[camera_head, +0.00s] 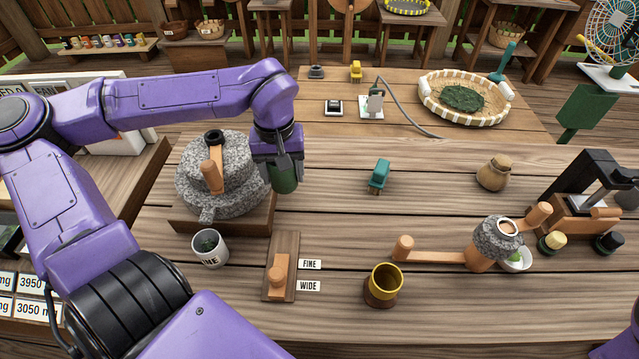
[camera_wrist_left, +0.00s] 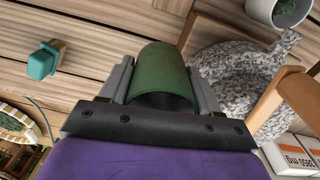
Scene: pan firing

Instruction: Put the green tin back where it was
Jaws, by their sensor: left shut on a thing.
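The green tin (camera_head: 284,181) is a dark green cylinder held by my left gripper (camera_head: 277,167), just right of the stone mill (camera_head: 222,176). In the left wrist view the green tin (camera_wrist_left: 163,75) sits between the two grey fingers of the left gripper (camera_wrist_left: 162,88), which press on its sides. Whether the tin's base touches the table is hard to tell. My right gripper is not in view.
A teal block-like item (camera_head: 379,175) stands to the right of the tin. A white cup (camera_head: 209,249), a wooden slider board (camera_head: 281,275) and a yellow-lined cup (camera_head: 383,285) stand in front. The table (camera_head: 330,215) is clear between tin and teal item.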

